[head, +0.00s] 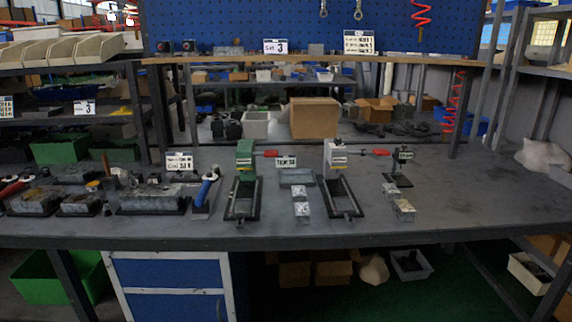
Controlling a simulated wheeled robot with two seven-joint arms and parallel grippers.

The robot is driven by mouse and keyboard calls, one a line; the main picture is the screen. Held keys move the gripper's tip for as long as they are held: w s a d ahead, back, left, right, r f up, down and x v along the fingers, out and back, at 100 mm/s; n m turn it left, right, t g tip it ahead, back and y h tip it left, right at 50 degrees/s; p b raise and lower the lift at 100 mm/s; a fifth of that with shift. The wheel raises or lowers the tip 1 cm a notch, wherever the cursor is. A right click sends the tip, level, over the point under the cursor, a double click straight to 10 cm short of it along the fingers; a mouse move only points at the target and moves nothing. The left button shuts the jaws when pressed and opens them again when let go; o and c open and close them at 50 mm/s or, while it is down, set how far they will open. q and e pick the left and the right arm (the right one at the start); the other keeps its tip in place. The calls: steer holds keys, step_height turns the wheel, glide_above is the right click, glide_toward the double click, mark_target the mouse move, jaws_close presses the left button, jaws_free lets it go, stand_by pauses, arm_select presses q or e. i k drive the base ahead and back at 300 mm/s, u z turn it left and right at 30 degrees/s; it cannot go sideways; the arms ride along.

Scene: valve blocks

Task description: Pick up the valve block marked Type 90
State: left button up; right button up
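Small pale metal blocks stand on the grey workbench (280,232) in the head view. One pair, a rear block (300,193) and a front block (301,212), sits right of centre. Another pair, a rear block (391,190) and a front block (404,210), sits farther right. Their markings are too small to read, so I cannot tell which is Type 90. A small dark stand with a sign (403,155) stands behind the right pair; its text is unclear. Neither gripper is in view.
A green-topped fixture (245,152) and a white-topped fixture (338,152), each with a red handle, stand on dark frames. Large metal castings (150,198) and a blue-handled tool (204,191) fill the left. A flat grey plate (296,177) lies between the fixtures.

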mark_target(298, 192)
steer(key=z, duration=0.45)
steer(key=i, duration=1.3)
steer(key=u, duration=0.45)
